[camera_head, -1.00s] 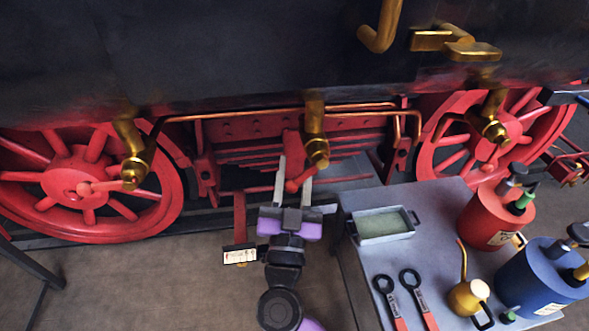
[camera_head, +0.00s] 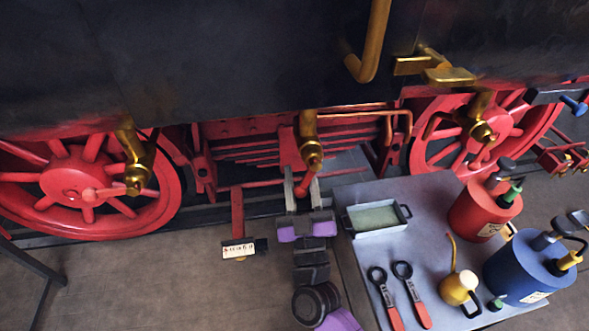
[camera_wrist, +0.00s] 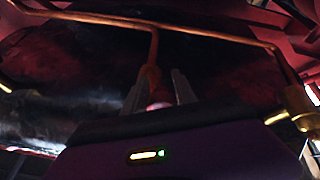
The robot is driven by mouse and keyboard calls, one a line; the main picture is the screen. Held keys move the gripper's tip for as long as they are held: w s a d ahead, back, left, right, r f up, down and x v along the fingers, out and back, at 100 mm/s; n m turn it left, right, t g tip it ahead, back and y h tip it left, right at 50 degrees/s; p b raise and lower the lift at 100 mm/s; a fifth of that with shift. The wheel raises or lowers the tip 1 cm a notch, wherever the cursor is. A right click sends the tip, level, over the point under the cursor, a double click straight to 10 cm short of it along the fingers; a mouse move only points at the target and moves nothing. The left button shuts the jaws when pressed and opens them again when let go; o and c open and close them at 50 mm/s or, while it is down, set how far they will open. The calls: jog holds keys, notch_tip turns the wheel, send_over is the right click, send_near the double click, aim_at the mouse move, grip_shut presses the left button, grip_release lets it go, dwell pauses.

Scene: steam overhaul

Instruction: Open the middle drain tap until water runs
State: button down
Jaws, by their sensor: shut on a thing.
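The middle drain tap (camera_head: 311,150) is a brass fitting hanging below the dark boiler side. Its red lever (camera_head: 302,184) points down and slightly left. My gripper (camera_head: 302,190) is shut on the lever's end, with one grey finger on each side. In the wrist view the gripper (camera_wrist: 158,98) has a pinkish-red knob (camera_wrist: 156,103) between its fingers, below a copper-coloured stem. I see no water running from the tap's outlet. The dark wrist view hides the finer contact.
A brass tap (camera_head: 134,160) with a red lever hangs at left, another (camera_head: 480,128) at right. A grey bench (camera_head: 432,205) at right holds a tray (camera_head: 378,219), two red-handled spanners, an oil can and two drums. A tagged red bracket (camera_head: 238,225) stands left of my arm.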

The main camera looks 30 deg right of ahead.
jog(key=shift+s+d+f+n+t+y, duration=0.15)
jog(key=shift+d+n+y, duration=0.1)
jog(key=shift+n+y, duration=0.5)
jog(key=shift+s+d+f+n+t+y, duration=0.1)
jog(key=shift+d+n+t+y, duration=0.25)
jog(key=shift+n, duration=0.7)
jog(key=shift+s+d+f+n+y, duration=0.1)
jog(key=shift+d+n+y, duration=0.05)
jog(key=shift+n+y, duration=0.65)
jog(key=shift+r+n, duration=0.1)
jog(key=shift+n, duration=0.2)
jog(key=c, duration=1.1)
grip_release()
jog(key=shift+d, duration=0.1)
jog(key=shift+c, duration=0.2)
jog(key=b+v, duration=0.2)
jog(key=v, duration=0.5)
jog(key=shift+s, duration=0.35)
